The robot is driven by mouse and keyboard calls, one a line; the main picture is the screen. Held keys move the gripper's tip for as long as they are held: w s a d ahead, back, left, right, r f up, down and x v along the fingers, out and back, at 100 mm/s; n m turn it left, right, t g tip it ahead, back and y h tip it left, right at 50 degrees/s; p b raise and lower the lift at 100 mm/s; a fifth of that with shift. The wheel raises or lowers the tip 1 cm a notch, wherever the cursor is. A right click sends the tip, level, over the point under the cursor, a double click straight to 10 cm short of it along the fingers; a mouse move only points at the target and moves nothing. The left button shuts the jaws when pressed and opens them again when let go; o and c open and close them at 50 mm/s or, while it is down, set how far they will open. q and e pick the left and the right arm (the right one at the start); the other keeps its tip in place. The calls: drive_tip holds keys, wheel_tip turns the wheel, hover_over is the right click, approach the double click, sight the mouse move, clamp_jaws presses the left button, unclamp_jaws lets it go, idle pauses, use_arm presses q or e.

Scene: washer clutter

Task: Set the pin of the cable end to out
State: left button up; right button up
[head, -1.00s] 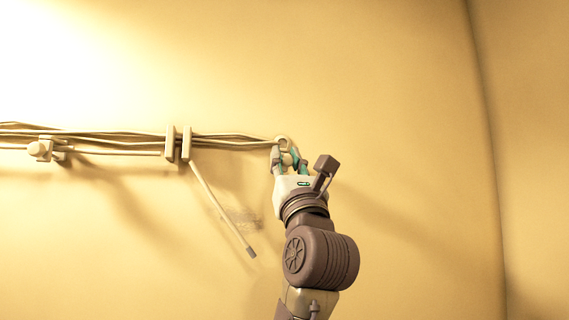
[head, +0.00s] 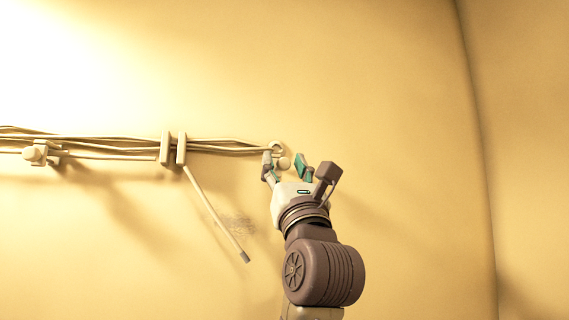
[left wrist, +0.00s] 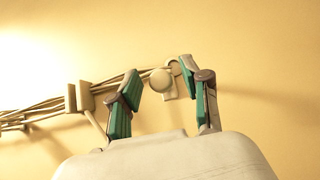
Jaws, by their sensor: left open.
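The cable end (head: 277,147) is a pale ring-like piece on the wall where the cable bundle stops at its right. A round cream knob, which looks like its pin (head: 284,163), sits just below it. The knob (left wrist: 161,80) also shows in the left wrist view in front of a pale plate. My left gripper (head: 284,162) has its teal-padded fingers spread apart, one on each side of the knob, with gaps visible in the left wrist view (left wrist: 159,75). How far the knob sticks out is hard to tell. My right gripper is not in view.
A bundle of cables (head: 110,142) runs left along the wall through a pale clamp (head: 173,148). A thin rod (head: 216,217) with a dark tip hangs from the clamp. A blocky fitting (head: 38,152) is at far left. The wall to the right is clear.

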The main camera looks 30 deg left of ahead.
use_arm(q)
drive_tip(key=v, duration=1.1)
drive_tip(key=shift+s+d, duration=0.2)
